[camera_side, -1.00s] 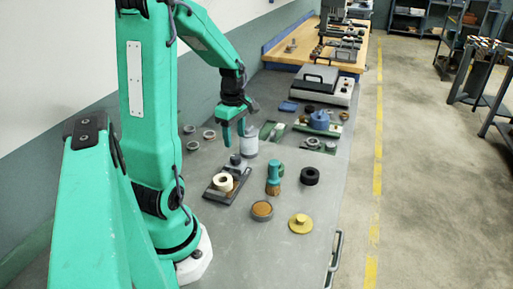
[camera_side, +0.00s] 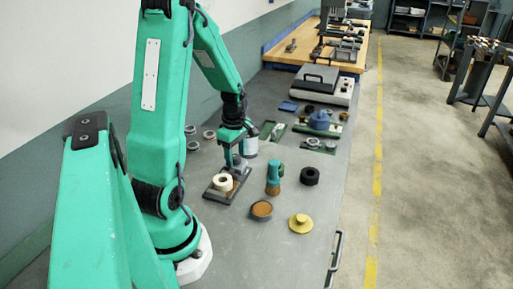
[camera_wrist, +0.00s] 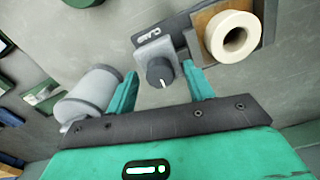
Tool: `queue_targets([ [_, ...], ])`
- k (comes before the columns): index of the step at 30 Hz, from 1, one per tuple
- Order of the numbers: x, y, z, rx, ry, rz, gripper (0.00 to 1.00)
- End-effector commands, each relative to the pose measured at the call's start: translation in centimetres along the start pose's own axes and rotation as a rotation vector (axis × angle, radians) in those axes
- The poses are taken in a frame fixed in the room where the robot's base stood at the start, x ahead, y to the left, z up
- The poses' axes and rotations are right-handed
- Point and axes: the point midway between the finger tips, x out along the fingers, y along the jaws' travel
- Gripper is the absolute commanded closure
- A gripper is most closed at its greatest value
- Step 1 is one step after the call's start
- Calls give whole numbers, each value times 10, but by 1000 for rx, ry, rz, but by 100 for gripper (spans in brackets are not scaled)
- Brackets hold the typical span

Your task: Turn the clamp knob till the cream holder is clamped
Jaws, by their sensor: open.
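The cream holder (camera_side: 222,182) is a thick ring on the dark clamp fixture (camera_side: 213,195). In the wrist view the cream holder (camera_wrist: 233,37) sits on a brown pad beside the grey clamp block. The dark clamp knob (camera_wrist: 160,72) with a white pointer mark stands on that block. My gripper (camera_wrist: 163,85) is open, with one green finger on each side of the knob and a gap showing at each side. In the side view my gripper (camera_side: 234,163) is low over the far end of the fixture and hides the knob.
A grey-white cylinder (camera_wrist: 92,92) stands close to my left finger in the wrist view. On the bench are a teal brush (camera_side: 273,178), a black ring (camera_side: 309,176), a brown round pad (camera_side: 261,210) and a yellow disc (camera_side: 300,223).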

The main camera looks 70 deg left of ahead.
Motion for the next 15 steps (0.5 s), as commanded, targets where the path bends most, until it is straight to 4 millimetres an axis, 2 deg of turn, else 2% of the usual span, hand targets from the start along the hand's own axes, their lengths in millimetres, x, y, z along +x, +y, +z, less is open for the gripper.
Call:
queue_targets([
  [2, 0, 0, 0, 0, 0, 0, 48],
  [3, 0, 0, 0, 0, 0, 0, 52],
  [9, 0, 0, 0, 0, 0, 0, 91],
  [15, 0, 0, 0, 4, 0, 0, 92],
])
